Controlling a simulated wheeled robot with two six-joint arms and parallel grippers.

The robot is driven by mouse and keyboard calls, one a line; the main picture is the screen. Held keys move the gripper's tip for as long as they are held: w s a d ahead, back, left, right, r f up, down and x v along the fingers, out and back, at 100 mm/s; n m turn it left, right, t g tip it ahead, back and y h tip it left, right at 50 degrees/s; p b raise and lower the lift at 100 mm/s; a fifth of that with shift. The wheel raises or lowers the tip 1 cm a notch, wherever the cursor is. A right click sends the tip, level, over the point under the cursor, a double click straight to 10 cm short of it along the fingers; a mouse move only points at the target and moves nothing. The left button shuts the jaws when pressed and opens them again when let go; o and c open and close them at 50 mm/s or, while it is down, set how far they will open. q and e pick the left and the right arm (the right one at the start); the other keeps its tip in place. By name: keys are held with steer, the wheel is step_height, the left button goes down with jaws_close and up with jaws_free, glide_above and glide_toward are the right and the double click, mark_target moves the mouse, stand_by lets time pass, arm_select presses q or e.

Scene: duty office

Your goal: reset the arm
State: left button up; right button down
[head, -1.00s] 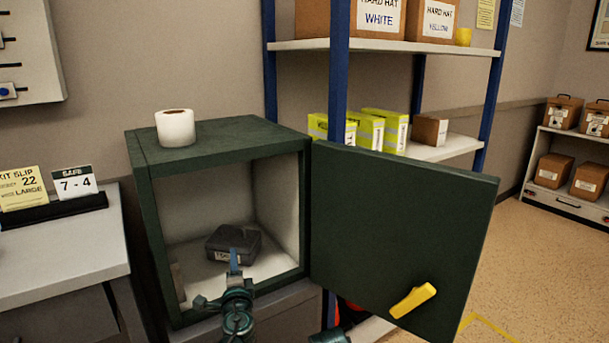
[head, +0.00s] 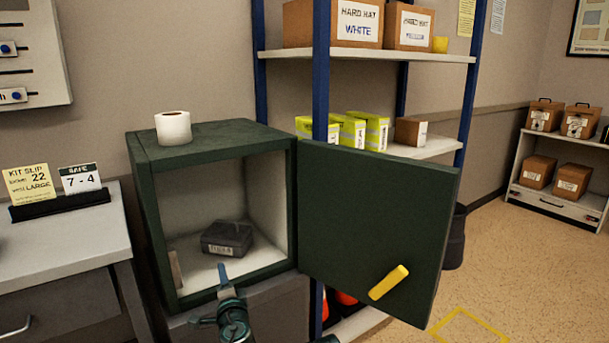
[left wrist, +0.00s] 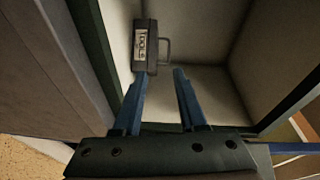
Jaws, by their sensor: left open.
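My left gripper (head: 223,277) is at the front opening of the green safe, low and near its bottom edge. In the left wrist view the left gripper (left wrist: 163,72) has its two blue fingers spread apart with nothing between them. A dark labelled case (head: 227,238) sits on the floor of the open safe (head: 158,245). The case also shows in the left wrist view (left wrist: 145,48), beyond the fingertips, with its handle to one side. I cannot tell if a finger touches it. My right gripper is not in view.
The safe's door (head: 378,225) stands wide open to the right, with a yellow handle (head: 389,282). A white roll (head: 173,128) stands on the safe. A desk (head: 65,245) with two cards is at left. Blue-posted shelving (head: 321,80) stands behind the door. Open floor (head: 510,270) lies at right.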

arm_select(q)
steer(key=s+d+f+n+g, duration=0.3)
steer(key=s+f+n+g, duration=0.55)
steer(key=f, duration=0.55)
steer(key=s+d+f+g+h, duration=0.2)
steer(key=s+d+f+g, duration=0.15)
steer(key=s+d, duration=0.3)
steer(key=s+d+f+g+h, duration=0.3)
steer(key=s+d+g, duration=0.15)
steer(key=s, duration=0.35)
step_height(320, 180, up, 34)
steer(key=p, duration=3.4)
steer(key=shift+s+d+r+p, duration=0.25)
steer(key=shift+s+d+p, duration=0.05)
steer(key=shift+s+d, duration=0.1)
